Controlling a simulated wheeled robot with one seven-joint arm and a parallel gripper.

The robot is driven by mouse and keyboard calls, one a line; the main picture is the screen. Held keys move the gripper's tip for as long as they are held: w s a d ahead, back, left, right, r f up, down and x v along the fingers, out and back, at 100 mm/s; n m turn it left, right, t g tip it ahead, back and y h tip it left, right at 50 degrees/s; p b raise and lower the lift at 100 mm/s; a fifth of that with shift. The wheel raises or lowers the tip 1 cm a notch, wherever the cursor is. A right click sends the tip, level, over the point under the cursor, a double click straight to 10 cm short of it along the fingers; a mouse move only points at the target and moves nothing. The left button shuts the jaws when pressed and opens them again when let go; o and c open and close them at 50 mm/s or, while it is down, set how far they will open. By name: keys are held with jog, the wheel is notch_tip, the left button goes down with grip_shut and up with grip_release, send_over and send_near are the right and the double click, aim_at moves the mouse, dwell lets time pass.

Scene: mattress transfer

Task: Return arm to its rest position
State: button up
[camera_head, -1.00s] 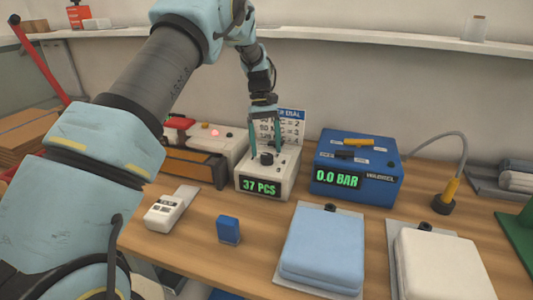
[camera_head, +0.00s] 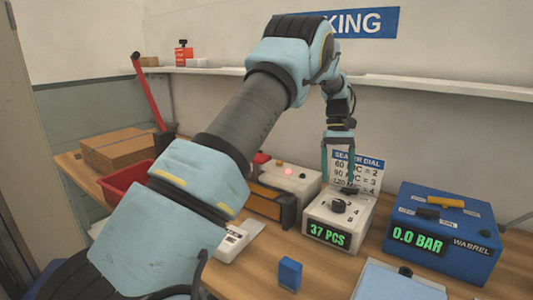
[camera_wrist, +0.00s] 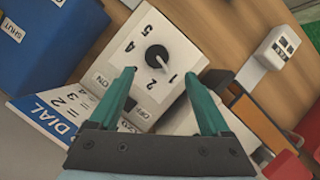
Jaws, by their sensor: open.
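My gripper (camera_head: 339,176) is open and empty, with its teal fingers pointing down above a white dial box. The black knob (camera_head: 338,206) of the box (camera_head: 315,221) stands below the fingertips, apart from them. The box's green display reads 37 PCS. In the wrist view my open gripper (camera_wrist: 160,74) shows the knob (camera_wrist: 157,57) beyond the fingertips, with numbers printed around it. My arm is stretched out over the bench from the left, bent at the elbow. A sealer dial sign (camera_head: 358,170) stands just behind the box.
A blue pump box (camera_head: 445,232) reading 0.0 BAR stands right of the dial box. A white and orange machine (camera_head: 272,205) with a lit red light stands left. A small blue block (camera_head: 289,273) and a light blue pad (camera_head: 398,285) lie in front. A shelf (camera_head: 420,84) runs along the wall.

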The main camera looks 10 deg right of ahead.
jog(key=a+r+t+h, duration=0.1)
jog(key=a+r+t, duration=0.15)
jog(key=a, duration=1.75)
jog(key=s+a+f+t, duration=0.3)
jog(key=s+a, duration=1.1)
jog(key=a, duration=0.3)
jog(key=shift+s, duration=0.4)
jog(key=shift+t, duration=0.25)
